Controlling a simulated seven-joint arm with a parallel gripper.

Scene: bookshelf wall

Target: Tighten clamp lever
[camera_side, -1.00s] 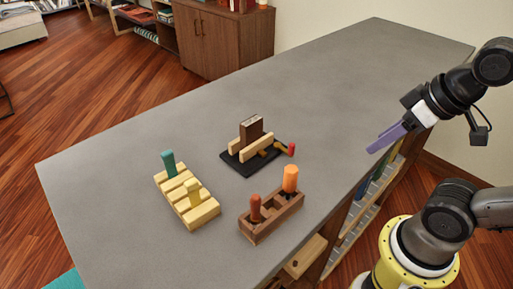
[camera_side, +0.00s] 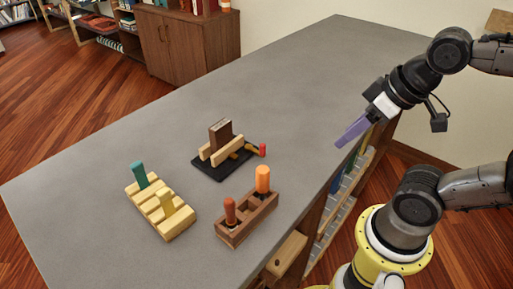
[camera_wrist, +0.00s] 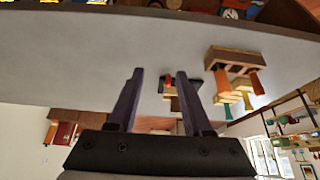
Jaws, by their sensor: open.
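The clamp (camera_side: 208,172) has a black base on the grey table. Its two pale wooden jaws stand on either side of an upright brown block (camera_side: 220,133); whether they touch it is unclear. The clamp lever (camera_side: 262,150) has a red tip and points right, towards my arm's side of the table. My gripper (camera_side: 345,140) has purple fingers and is held up to the right of the lever, clear of it. In the wrist view the fingers (camera_wrist: 160,75) are apart with nothing held, and the red tip (camera_wrist: 167,80) shows between them, farther off.
A dark wooden holder (camera_side: 233,238) with orange-handled tools stands in front of the clamp. A pale slotted block (camera_side: 174,232) with a green peg (camera_side: 139,174) stands to the left. The table's far part (camera_side: 310,70) is clear. Shelves lie below its right edge.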

